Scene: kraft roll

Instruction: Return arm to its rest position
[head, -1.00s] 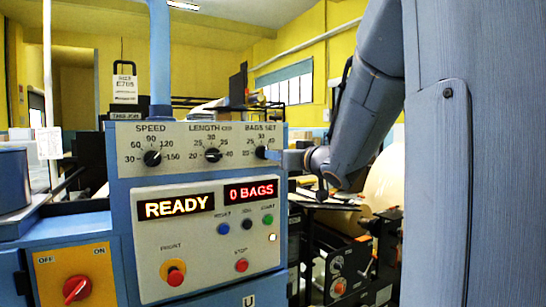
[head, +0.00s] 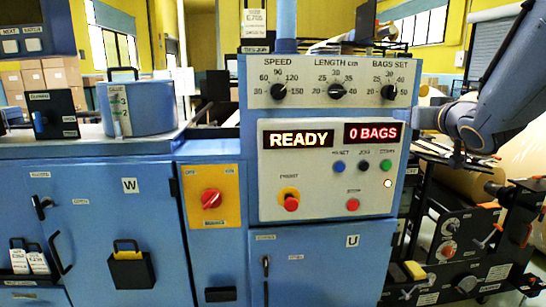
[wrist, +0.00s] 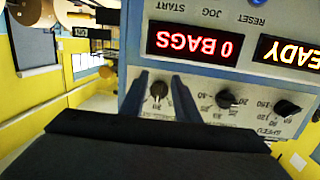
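My gripper (wrist: 160,84) shows in the wrist view as two blue fingers spread apart, with nothing held between them. The BAGS SET knob (wrist: 158,92) shows in the gap between the fingers; whether they touch it cannot be told. In the head view my arm (head: 490,110) reaches in from the right edge, its wrist bent toward the right side of the control panel. The BAGS SET knob (head: 388,92) is just left of the gripper end, which is small and hard to make out there. The display (head: 298,139) reads READY and the counter (head: 373,133) reads 0 BAGS.
A blue cabinet (head: 85,225) with a black holder (head: 130,268) stands left of the panel. A red rotary switch (head: 211,199) is on a yellow plate. Machine parts with a roll (head: 500,178) lie below my arm.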

